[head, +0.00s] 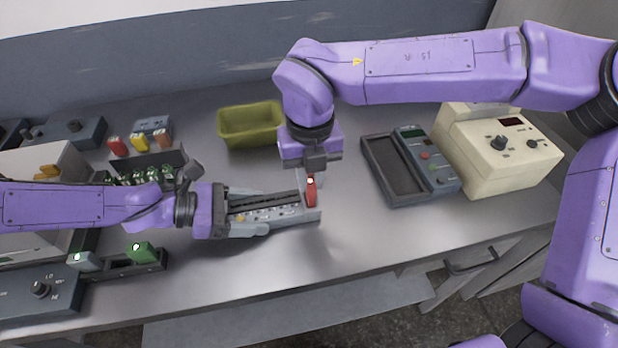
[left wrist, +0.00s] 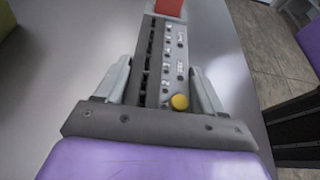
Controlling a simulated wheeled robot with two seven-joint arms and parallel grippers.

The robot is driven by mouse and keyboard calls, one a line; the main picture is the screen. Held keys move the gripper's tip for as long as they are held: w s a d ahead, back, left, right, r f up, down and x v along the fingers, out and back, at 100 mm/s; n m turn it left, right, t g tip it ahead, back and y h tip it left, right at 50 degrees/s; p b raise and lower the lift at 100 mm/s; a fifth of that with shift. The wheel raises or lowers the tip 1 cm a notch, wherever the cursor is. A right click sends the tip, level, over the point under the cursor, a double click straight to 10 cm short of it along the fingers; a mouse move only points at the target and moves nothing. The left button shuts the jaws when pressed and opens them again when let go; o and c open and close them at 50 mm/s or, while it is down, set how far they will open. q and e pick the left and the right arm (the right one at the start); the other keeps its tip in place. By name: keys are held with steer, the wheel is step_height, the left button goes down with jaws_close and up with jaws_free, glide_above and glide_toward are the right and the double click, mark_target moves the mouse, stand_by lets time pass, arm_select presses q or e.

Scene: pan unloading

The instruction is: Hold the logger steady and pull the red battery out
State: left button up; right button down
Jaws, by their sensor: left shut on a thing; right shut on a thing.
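The logger (head: 277,215) is a grey oblong unit lying on the metal worktop, with a row of dark slots and small marks along it. It also fills the middle of the left wrist view (left wrist: 176,72), with a yellow button at its near end. My left gripper (head: 250,214) is shut on the logger, one finger along each long side. The red battery (head: 311,192) stands at the logger's right end; its top edge shows in the left wrist view (left wrist: 168,7). My right gripper (head: 312,178) points down from above and is shut on the red battery. Whether the battery's foot is in its slot, I cannot tell.
An olive bin (head: 250,127) stands behind the logger. A dark tray (head: 388,170) with a keypad unit and a cream instrument (head: 497,148) are at right. The worktop in front of the logger is clear.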

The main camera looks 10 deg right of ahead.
steer(key=shift+r, duration=1.75)
arm_select(q)
steer(key=o, duration=1.4)
steer(key=shift+c, duration=0.2)
steer(key=v, duration=1.2)
